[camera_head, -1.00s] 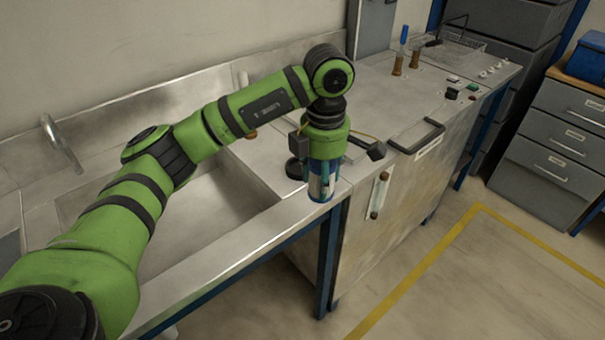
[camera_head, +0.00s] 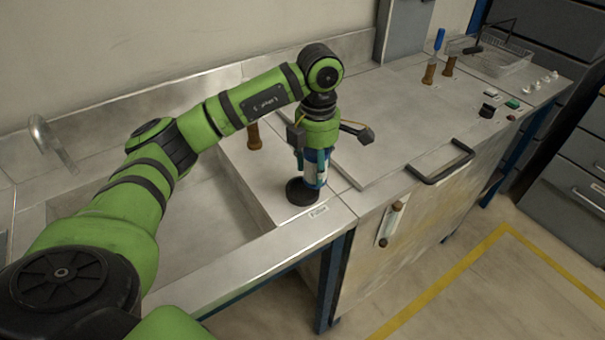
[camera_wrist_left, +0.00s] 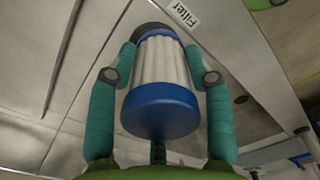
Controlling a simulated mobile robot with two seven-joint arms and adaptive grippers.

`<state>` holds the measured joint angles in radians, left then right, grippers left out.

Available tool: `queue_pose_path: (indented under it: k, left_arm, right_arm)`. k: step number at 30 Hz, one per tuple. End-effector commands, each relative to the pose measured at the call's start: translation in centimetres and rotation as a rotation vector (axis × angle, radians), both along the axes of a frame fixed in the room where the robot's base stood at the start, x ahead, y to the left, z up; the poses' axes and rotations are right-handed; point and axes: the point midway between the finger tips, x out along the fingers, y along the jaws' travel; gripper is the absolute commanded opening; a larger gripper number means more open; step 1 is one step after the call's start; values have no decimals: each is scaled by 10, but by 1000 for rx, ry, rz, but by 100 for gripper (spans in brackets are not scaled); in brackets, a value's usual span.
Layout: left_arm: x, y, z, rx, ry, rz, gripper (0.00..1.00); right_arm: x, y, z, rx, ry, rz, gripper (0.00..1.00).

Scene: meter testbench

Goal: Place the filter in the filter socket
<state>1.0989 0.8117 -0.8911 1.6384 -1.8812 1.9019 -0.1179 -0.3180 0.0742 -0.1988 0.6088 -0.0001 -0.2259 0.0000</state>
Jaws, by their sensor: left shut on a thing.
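My left gripper (camera_head: 313,165) points down and is shut on the filter (camera_head: 315,178). In the left wrist view the filter (camera_wrist_left: 163,90) is a white pleated cylinder with a blue cap, upright between the teal fingers. The filter socket (camera_head: 297,194) is a round black piece on the steel counter, beside a label reading "Filter". The filter's lower end is at or just above the socket's right side in the head view; I cannot tell whether they touch. In the left wrist view a dark rim (camera_wrist_left: 150,28), likely the socket, shows past the filter's far end. My right gripper is not in view.
A sink basin (camera_head: 200,225) lies left of the socket. A brown-handled post (camera_head: 254,137) stands behind it. To the right are a black lid handle (camera_head: 443,163), a wire basket (camera_head: 500,58) and small buttons. The counter's front edge is close to the socket.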

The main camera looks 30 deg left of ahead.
Motion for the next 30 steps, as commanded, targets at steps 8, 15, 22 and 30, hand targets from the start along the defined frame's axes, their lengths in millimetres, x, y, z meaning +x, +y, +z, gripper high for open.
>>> queue_pose_path:
  k: [8,15,22,30]
  left_arm:
    - [-4,33,-19,-1,-1,-1,7]
    - [-5,33,-50,-1,3,-3,7]
    - [-3,33,-60,0,-3,-2,7]
    - [-4,33,-63,0,-1,-2,63]
  right_arm:
    - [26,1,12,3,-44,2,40]
    - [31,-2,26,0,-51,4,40]
    - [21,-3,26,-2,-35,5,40]
    - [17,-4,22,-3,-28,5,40]
